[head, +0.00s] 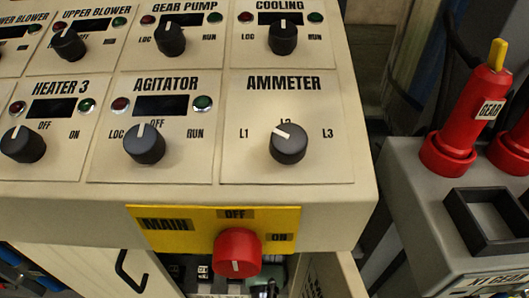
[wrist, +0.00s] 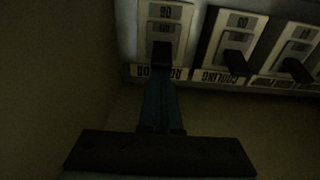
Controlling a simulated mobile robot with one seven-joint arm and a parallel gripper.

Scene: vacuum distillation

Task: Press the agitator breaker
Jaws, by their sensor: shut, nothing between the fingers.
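In the dim wrist view, the agitator breaker (wrist: 164,30) is a pale unit with a dark lever (wrist: 162,52), seen upside down. Its label is partly covered by my fingers. My gripper (wrist: 160,82) is shut and empty, with its bluish fingers pointing up the picture at this breaker. The fingertips overlap the label just below the lever; I cannot tell whether they touch it. In the head view, the breaker cannot be made out, and the agitator switch (head: 144,143) on the panel points to OFF.
The cooling breaker (wrist: 235,48) and another breaker (wrist: 293,65) stand close on the right in the wrist view. A plain wall (wrist: 60,70) lies to the left. In the head view, the red main knob (head: 237,252) sits at the panel's front edge, above an open cabinet.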

